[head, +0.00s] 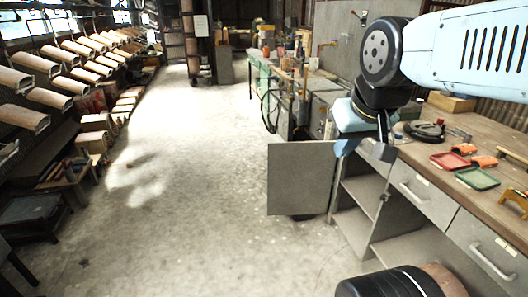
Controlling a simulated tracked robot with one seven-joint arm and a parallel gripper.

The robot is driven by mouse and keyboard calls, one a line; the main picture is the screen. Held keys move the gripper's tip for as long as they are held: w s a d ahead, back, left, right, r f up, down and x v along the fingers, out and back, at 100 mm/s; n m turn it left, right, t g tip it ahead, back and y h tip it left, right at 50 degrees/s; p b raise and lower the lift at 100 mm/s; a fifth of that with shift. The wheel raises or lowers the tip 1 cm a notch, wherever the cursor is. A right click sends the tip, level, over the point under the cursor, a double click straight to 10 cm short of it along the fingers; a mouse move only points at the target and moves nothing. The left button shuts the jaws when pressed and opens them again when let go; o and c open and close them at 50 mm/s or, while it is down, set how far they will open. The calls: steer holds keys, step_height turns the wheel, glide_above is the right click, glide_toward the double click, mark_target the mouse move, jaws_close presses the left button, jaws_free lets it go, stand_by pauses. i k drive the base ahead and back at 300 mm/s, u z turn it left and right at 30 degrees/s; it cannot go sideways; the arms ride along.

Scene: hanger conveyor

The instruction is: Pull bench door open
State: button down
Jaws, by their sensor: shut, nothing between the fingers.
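The bench door (300,180) is a flat grey panel. It stands swung out from the bench (428,185) into the aisle, its face towards me. The cabinet opening to its right shows bare shelves (362,188). My gripper (344,150) hangs from the blue arm just above and right of the door's top right corner, in front of the bench. It is shut and empty. Whether it touches the door cannot be told from this view. No handle shows on the visible face of the door.
Red (450,161) and green (478,179) trays and a dark round tool (427,131) lie on the bench top. Drawers with handles (412,194) are below. A black drum-like object (390,284) is at the bottom. Open concrete floor (190,200) lies left of the door.

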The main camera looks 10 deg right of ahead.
mark_target(300, 174)
steer(key=k, duration=0.45)
steer(key=z, duration=0.4)
steer(key=i, duration=1.95)
steer(key=u, duration=0.55)
